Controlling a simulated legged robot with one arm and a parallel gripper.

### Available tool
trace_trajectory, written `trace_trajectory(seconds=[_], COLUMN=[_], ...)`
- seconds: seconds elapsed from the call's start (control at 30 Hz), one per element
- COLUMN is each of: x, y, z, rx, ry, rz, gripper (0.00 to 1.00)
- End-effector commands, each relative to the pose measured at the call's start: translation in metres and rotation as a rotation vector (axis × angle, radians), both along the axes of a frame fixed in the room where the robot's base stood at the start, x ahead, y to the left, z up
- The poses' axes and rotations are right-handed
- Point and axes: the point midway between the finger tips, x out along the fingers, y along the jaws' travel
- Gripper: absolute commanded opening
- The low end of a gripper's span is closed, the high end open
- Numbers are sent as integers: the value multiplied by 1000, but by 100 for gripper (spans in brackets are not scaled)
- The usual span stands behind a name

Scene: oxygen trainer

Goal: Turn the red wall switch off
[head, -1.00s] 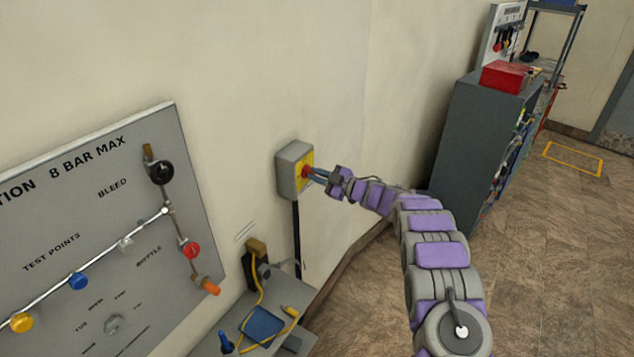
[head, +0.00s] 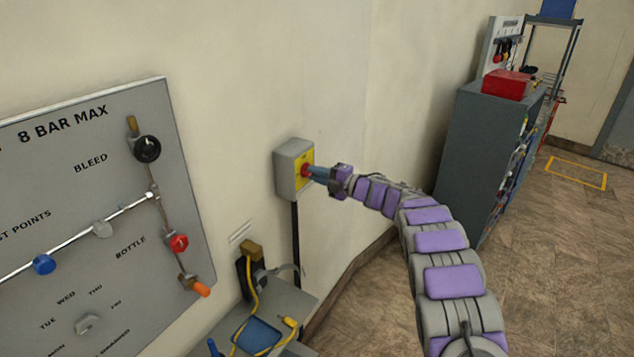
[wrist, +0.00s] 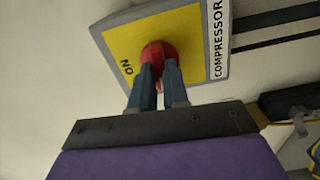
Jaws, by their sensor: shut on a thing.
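The red wall switch (head: 306,171) is a red knob on the yellow face of a grey wall box (head: 291,172). In the wrist view the red knob (wrist: 158,55) sits on the yellow plate (wrist: 190,35), with "ON" at its left and "COMPRESSOR" along the right edge. My gripper (head: 316,173) reaches the knob from the right. In the wrist view both fingers of my gripper (wrist: 158,75) are closed on the knob and hide its lower part.
A grey panel (head: 100,220) with valves and "8 BAR MAX" stands at left. Below the switch is a small shelf (head: 290,300) with a yellow cable. A grey cabinet (head: 470,150) with a red box (head: 506,83) stands at right. The floor (head: 380,300) beside my arm is clear.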

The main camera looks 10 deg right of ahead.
Motion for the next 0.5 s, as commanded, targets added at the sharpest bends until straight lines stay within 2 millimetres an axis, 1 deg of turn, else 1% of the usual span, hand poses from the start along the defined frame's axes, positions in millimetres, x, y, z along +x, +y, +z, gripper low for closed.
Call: trace_trajectory(seconds=[0.03, 0.23, 0.5], x=[0, 0, -1], y=[0, 1, 1], z=[-6, -5, -5], rx=[-16, -55, -69], ry=[-10, -54, -69], rz=[0, 2, 3], gripper=[0, 0, 0])
